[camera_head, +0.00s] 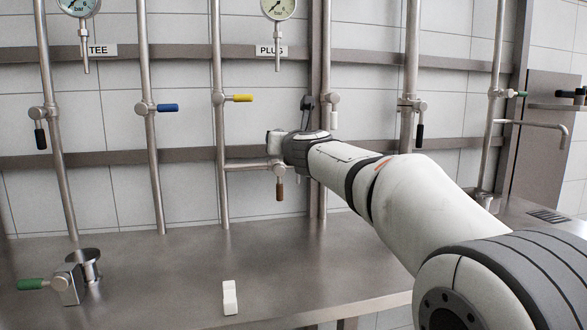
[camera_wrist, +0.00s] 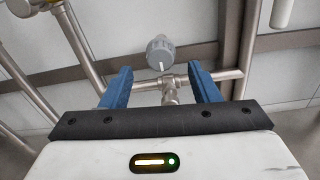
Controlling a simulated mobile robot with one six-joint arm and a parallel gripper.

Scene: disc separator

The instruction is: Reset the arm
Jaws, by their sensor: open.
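My arm reaches from the lower right toward the pipes in the head view, with its wrist near the pipe marked PLUG. My gripper (camera_wrist: 160,88) shows in the wrist view with two blue fingers spread apart and nothing held between them. Past the fingertips is a pipe joint with a round grey knob (camera_wrist: 160,52) that has a white mark. In the head view a brown-handled valve (camera_head: 279,185) hangs from a short horizontal pipe just left of my wrist. My fingers are hidden in the head view. I cannot tell whether they touch the pipe.
Vertical pipes carry a blue-handled valve (camera_head: 167,108), a yellow-handled valve (camera_head: 240,98) and black-handled valves (camera_head: 40,137). On the steel counter (camera_head: 170,270) stand a green-handled valve fitting (camera_head: 68,284) and a small white block (camera_head: 230,298). The counter's middle is mostly clear.

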